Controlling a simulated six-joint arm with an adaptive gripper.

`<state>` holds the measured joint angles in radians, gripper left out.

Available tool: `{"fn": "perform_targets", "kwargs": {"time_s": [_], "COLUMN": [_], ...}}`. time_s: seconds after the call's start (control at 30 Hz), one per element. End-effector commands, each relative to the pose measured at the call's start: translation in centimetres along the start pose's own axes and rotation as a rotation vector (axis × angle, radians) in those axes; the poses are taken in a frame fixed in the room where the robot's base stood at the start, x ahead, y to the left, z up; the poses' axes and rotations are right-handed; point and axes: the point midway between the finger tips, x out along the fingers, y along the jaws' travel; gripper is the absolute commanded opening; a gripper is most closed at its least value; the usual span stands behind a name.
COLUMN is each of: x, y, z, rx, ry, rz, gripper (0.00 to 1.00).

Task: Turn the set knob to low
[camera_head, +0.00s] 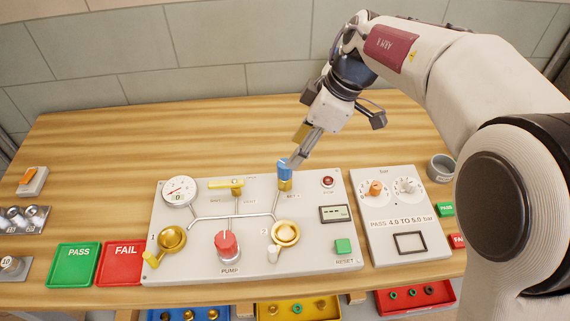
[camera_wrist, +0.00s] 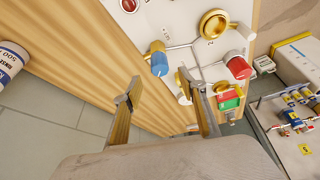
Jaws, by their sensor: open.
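A blue-capped knob with a brass base (camera_head: 285,171) stands at the top middle-right of the light grey valve panel (camera_head: 200,260). The small print below it is too small to read surely. In the wrist view the blue knob (camera_wrist: 159,64) shows just beyond and between my finger ends. My gripper (camera_head: 294,161) is open and empty, tilted down from the upper right, with its fingertips close beside the blue cap in the head view. Contact cannot be told. The wrist view shows both fingers of my gripper (camera_wrist: 160,88) spread apart.
The panel also carries a gauge (camera_head: 180,191), a yellow lever (camera_head: 226,184), a red pump knob (camera_head: 227,244), two brass fittings and a green reset button (camera_head: 343,246). A second panel (camera_head: 395,250) with two dials stands right. Green and red trays (camera_head: 73,265) lie left. Bare wood lies behind.

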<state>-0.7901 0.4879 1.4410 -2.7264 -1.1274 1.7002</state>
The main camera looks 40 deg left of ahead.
Motion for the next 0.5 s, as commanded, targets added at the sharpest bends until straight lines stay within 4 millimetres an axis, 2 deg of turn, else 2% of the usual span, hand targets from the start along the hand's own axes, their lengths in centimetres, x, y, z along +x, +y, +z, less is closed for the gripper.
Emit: {"fn": "perform_targets", "kwargs": {"time_s": [0.27,0.5], "x": [0.3,2.0], "y": [0.0,0.0], "z": [0.0,0.0], "rx": [0.000,0.000], "ry": [0.001,0.001], "rz": [0.001,-0.001], "gripper": [0.41,0.41]}}
